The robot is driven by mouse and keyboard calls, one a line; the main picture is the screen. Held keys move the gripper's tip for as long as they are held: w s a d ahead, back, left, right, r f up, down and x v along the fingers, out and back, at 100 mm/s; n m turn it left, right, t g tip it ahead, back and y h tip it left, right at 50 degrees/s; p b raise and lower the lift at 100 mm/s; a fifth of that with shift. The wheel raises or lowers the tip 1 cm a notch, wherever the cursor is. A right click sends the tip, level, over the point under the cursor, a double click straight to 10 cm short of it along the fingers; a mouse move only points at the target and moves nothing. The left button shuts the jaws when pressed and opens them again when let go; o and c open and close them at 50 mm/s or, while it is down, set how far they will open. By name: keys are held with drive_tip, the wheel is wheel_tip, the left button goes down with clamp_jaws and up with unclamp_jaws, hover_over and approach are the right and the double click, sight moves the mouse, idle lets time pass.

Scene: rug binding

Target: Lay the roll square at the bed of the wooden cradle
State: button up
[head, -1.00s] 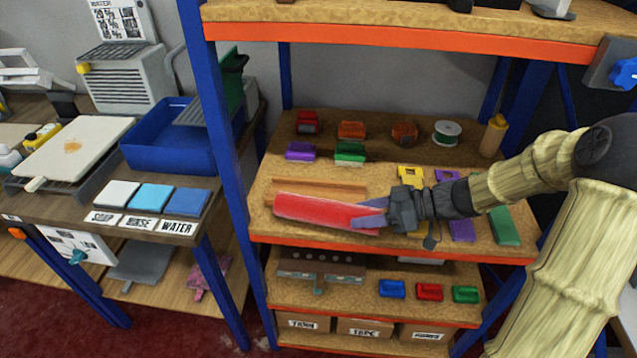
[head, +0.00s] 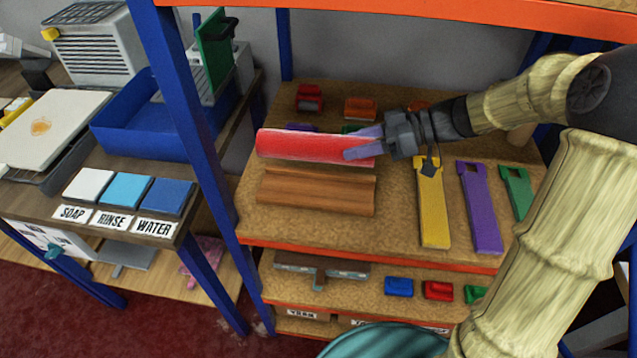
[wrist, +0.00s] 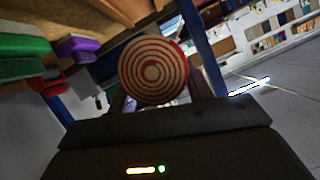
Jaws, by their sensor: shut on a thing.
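A red roll (head: 310,146) is held by its right end in my gripper (head: 365,144), lying roughly level and crosswise in the head view. In the wrist view the roll shows end-on as a red and cream spiral (wrist: 153,70) between the fingers. The wooden cradle (head: 317,191) lies on the shelf board, just below the roll in the head view, with its long grooved bed bare. The roll appears raised and behind the cradle, about parallel to it. How high it is above the shelf I cannot tell.
A yellow tool (head: 433,205) and a purple one (head: 480,210) lie right of the cradle. Red (head: 309,98) and orange (head: 360,108) blocks stand behind the roll. A blue post (head: 190,130) rises at left, and an orange beam (head: 420,14) crosses above.

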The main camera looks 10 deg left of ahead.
drive_tip(key=shift+s, duration=0.15)
drive_tip(key=shift+f, duration=0.25)
hover_over(353, 193)
wheel_tip(353, 193, down, 6)
drive_tip(key=shift+r, duration=0.15)
drive_tip(key=shift+f, duration=1.9)
drive_tip(key=o, duration=0.8)
drive_tip(key=shift+c, duration=0.2)
drive_tip(key=v, duration=1.2)
